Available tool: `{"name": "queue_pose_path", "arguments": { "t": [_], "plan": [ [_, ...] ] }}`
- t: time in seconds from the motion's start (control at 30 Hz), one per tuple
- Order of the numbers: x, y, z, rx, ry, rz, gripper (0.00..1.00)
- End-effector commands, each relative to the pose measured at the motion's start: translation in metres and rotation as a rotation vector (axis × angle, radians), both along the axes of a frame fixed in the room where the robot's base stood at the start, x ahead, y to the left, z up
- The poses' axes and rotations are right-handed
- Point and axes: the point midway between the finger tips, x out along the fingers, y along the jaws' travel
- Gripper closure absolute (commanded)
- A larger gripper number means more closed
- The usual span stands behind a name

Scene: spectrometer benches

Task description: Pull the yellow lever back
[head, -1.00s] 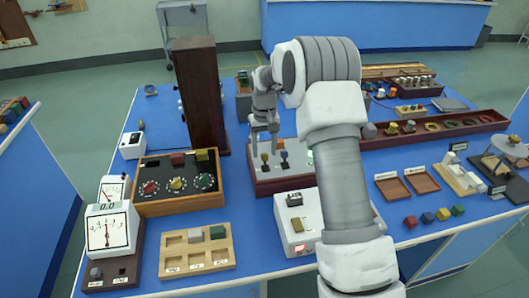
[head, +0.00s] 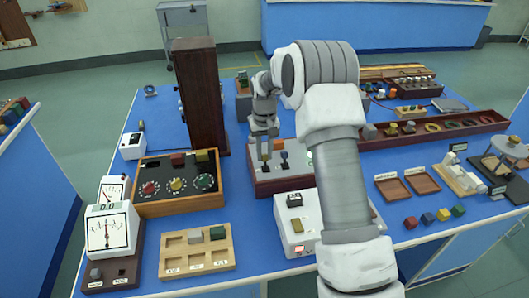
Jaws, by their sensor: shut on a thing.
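The lever box (head: 272,186), with a grey top and brown front, stands mid-bench. The yellow lever stands at its left; only a small part shows below the fingers of my gripper (head: 265,152). My gripper points down and is shut on the yellow lever, with its fingers close on either side of it. A dark lever (head: 284,160) stands just to the right, apart from the fingers. A green-topped lever is partly hidden behind my arm at the right end of the box.
A tall dark wooden column (head: 195,95) stands left of my gripper. A knob panel (head: 150,203) lies left of the lever box. A white device (head: 294,225) stands in front. The right part of the bench holds small trays (head: 393,190) and blocks.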

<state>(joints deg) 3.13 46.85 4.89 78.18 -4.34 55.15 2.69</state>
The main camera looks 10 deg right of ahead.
Motion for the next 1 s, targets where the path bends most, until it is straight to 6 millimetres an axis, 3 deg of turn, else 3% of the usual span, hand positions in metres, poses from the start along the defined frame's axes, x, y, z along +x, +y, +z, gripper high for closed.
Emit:
{"name": "queue_pose_path", "arguments": {
  "t": [0.37, 1.0],
  "plan": [
    [-0.006, 0.000, -0.002, -0.001, -0.086, 0.000, 1.00],
    [-0.033, 0.000, -0.007, 0.000, -0.505, -0.001, 1.00]
  ]
}}
